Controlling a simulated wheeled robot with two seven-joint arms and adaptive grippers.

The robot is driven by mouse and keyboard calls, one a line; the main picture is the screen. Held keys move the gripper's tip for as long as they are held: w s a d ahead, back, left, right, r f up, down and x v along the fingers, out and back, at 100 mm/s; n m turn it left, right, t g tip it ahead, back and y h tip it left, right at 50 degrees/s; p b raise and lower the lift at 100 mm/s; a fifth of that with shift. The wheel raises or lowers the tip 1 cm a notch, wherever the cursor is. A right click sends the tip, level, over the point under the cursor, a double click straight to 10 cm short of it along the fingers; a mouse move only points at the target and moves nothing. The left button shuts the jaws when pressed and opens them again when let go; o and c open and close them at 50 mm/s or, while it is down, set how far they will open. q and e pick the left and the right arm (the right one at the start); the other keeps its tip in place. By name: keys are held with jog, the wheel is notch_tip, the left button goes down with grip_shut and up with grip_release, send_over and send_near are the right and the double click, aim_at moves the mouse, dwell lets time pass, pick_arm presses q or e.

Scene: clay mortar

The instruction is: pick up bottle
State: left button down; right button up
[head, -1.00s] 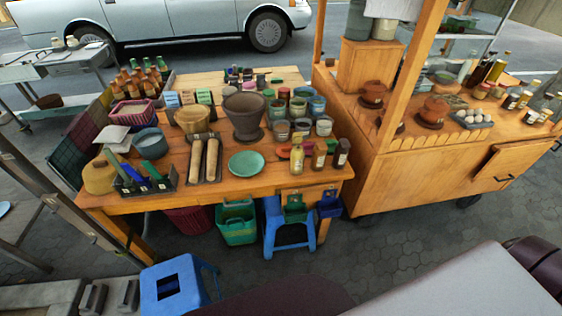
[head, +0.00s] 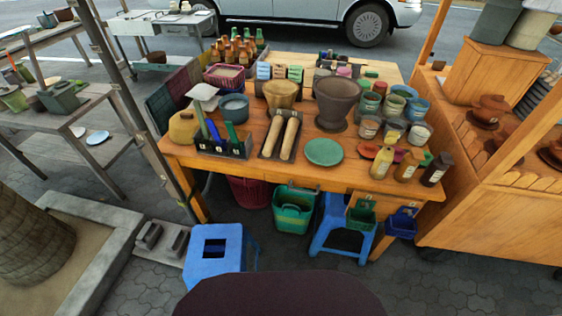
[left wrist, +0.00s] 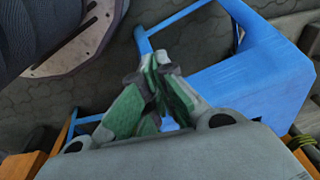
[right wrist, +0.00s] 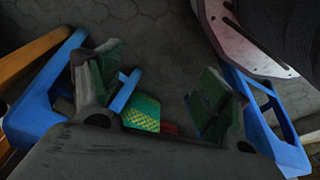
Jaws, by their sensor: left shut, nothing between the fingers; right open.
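Three bottles stand upright at the front right corner of the wooden table (head: 230,178): a yellow bottle (head: 382,163), an amber bottle (head: 408,167) and a dark bottle (head: 436,170). Several brown bottles (head: 236,50) stand at the table's back left. Neither gripper shows in the head view. In the left wrist view my left gripper (left wrist: 158,72) is shut and empty, with a blue stool below. In the right wrist view my right gripper (right wrist: 162,72) is open and empty, above paving. No bottle shows in either wrist view.
A mortar (head: 337,100), a green plate (head: 324,152) and a tray with two rolling pins (head: 290,138) occupy the table. Below are a blue stool (head: 213,258), a green basket (head: 293,212) and another blue stool (head: 341,228). A wooden cart (head: 500,215) stands at the right.

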pick_arm(q)
jog(key=w+r+t+b, duration=0.1)
jog(key=w+r+b, duration=0.5)
jog(key=r+b, duration=0.5)
jog(key=s+f, duration=0.3)
jog(key=f, duration=0.9)
jog(key=s+f, duration=0.3)
jog(key=f, duration=0.9)
jog(key=shift+s+f+g+b, duration=0.2)
jog(key=shift+s+g+b, duration=0.1)
jog(key=shift+g, duration=0.1)
pick_arm(e)
jog(key=w+d+r+m+t+h, duration=0.2)
jog(key=w+r+m+h, duration=0.2)
jog(key=w+r, duration=0.6)
jog(key=w+d+r+m+t+h, duration=0.2)
jog(key=w+r+m+h, duration=0.3)
jog(key=w+r, duration=0.5)
jog(key=w+d+r+m+t+h, duration=0.1)
jog(key=w+r+m+t+h, duration=0.2)
jog(key=w+r, duration=0.7)
notch_tip(320, 180, up, 10)
jog(key=m+h, duration=0.2)
jog(key=h, duration=0.1)
jog(key=shift+d+r+h, duration=0.25)
jog(key=shift+d+h, duration=0.05)
jog(key=shift+d, duration=0.1)
